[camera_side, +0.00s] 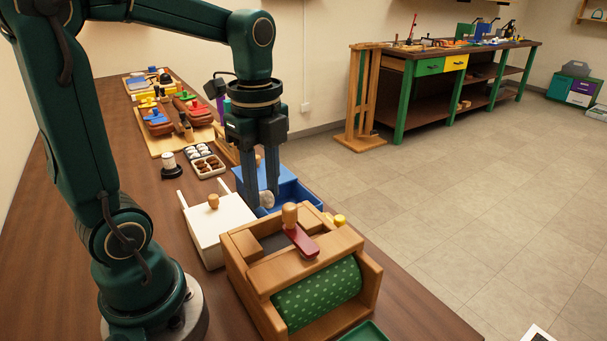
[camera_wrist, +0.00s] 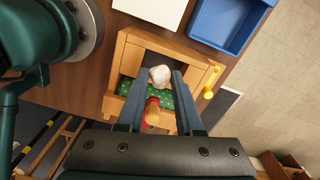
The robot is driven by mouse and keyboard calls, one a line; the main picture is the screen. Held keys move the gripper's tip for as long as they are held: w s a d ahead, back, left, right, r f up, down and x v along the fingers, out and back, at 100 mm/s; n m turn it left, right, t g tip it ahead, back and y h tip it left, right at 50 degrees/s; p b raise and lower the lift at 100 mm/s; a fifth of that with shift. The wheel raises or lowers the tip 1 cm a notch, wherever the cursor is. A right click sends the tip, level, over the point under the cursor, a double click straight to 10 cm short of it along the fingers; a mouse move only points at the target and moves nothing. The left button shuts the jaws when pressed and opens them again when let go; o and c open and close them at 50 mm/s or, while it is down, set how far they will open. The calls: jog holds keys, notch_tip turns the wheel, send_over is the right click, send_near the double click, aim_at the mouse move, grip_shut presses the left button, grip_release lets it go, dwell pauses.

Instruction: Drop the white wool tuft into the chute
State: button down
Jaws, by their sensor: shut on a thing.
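The white wool tuft (camera_side: 267,200) is pinched between the fingertips of my gripper (camera_side: 262,203), which points straight down. In the wrist view the tuft (camera_wrist: 160,75) sits between the two grey-blue fingers (camera_wrist: 160,79). A wooden box (camera_side: 245,277) with a green dotted roller (camera_side: 318,294) stands on the bench. A dark opening (camera_side: 273,242) in its top, which looks like the chute, also shows in the wrist view (camera_wrist: 151,57). The tuft is in the air and overlaps the edge of this opening in the wrist view. The height between them is hard to tell.
A red lever (camera_side: 300,240) with a wooden knob rises from the box top, close to my fingers. A yellow knob (camera_side: 339,220) sticks out at its side. A blue tray (camera_side: 303,198) and a white lidded box (camera_side: 219,226) stand close behind.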

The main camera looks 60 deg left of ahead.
jog(key=shift+w+d+f, duration=0.55)
jog(key=shift+d+f, duration=0.15)
jog(key=shift+d, duration=0.15)
jog(key=shift+f, duration=1.9)
jog(key=shift+f, duration=0.65)
jog(key=c, duration=0.8)
grip_release()
jog(key=shift+c, duration=0.2)
jog(key=shift+r, duration=0.1)
